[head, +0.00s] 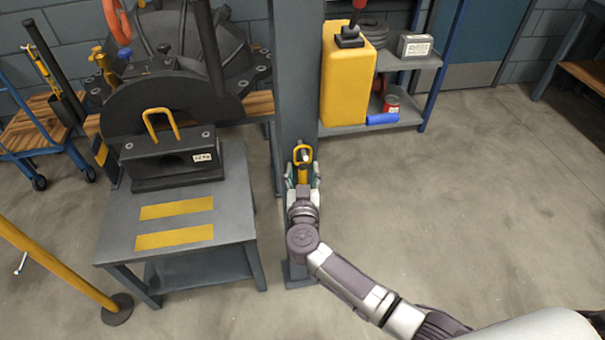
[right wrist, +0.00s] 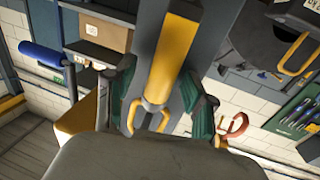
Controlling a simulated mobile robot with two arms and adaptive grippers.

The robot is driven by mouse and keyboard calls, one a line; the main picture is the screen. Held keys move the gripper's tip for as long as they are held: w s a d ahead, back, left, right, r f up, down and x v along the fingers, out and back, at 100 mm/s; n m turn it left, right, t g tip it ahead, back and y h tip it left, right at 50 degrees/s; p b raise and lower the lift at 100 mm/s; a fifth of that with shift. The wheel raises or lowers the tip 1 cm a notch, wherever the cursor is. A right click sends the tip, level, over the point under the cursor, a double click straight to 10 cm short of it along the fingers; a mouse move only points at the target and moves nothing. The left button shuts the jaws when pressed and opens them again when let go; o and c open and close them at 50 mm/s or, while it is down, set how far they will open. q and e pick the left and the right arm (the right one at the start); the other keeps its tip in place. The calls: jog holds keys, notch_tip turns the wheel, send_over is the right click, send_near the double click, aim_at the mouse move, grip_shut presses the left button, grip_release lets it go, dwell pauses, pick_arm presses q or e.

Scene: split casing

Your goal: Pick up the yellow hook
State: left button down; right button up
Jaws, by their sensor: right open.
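The yellow hook (head: 303,153) shows at the grey post in the head view, just past my right gripper (head: 303,173). In the right wrist view the yellow hook (right wrist: 171,55) is a thick yellow bar with a thinner curved part at its lower end. My right gripper (right wrist: 158,100) is open, with one green-and-dark finger on each side of the hook. I cannot tell whether either finger touches it. The near part of the gripper hides some of the hook's lower end. My left gripper is not in view.
The grey post (head: 297,80) stands right behind the hook. A grey table (head: 125,228) with a dark block (head: 175,172) and yellow handle is to the left. A shelf (head: 405,122) with a yellow canister (head: 345,85) is to the right. The floor at right is clear.

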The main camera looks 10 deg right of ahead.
aim_at(302, 162)
jog(key=shift+r, duration=0.1)
jog(key=shift+c, duration=0.2)
grip_shut()
jog(key=shift+r+p, duration=0.35)
jog(key=shift+r, duration=0.2)
notch_tip(302, 162, up, 2)
jog(key=shift+r+p, duration=0.25)
jog(key=shift+p, duration=0.3)
jog(key=s+a, duration=0.1)
jog(key=s, duration=0.7)
jog(key=s+a, duration=0.2)
jog(key=s, duration=0.7)
jog(key=shift+s+a+p, duration=0.25)
jog(key=shift+s+p, duration=0.05)
jog(key=shift+p, duration=0.05)
